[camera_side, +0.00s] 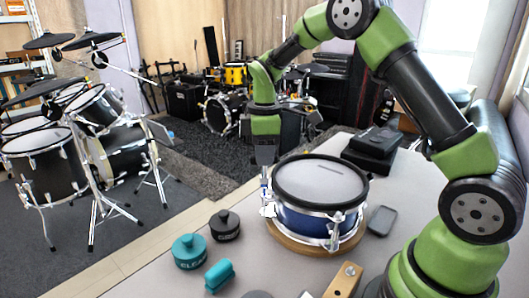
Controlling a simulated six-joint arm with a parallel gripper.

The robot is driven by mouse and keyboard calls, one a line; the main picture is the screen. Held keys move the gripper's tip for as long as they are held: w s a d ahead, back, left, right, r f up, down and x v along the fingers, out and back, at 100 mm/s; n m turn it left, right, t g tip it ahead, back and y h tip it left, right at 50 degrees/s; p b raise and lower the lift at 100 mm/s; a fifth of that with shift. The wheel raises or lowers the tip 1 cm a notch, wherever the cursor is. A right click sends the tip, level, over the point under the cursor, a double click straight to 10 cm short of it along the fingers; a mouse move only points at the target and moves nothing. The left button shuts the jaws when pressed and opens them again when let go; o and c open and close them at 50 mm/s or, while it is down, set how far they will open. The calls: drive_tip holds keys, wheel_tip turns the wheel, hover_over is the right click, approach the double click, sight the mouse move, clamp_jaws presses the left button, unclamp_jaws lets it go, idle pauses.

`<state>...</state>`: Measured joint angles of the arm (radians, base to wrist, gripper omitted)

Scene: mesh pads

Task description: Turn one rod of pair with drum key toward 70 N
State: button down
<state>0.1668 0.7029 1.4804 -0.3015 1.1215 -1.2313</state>
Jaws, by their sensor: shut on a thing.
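A blue snare drum (300,219) with a dark rim and a pale head (322,181) lies on a round wooden base (296,248) on the table. Chrome lugs and rods stand around its side. My gripper (264,163) points down at the drum's left edge, over a rod (265,198) there. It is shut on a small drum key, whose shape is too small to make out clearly. Whether the key is seated on the rod cannot be told.
A wooden block (343,280) lies in front. A dark flat device (381,220) lies right of the drum; black boxes (375,144) lie behind it.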

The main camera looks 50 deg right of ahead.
drive_tip(key=m, duration=1.4)
drive_tip(key=shift+m, duration=0.4)
drive_tip(key=m, duration=0.6)
drive_tip(key=shift+m, duration=0.4)
drive_tip(key=m, duration=0.7)
drive_tip(key=shift+n, duration=0.8)
drive_tip(key=shift+r, duration=1.55)
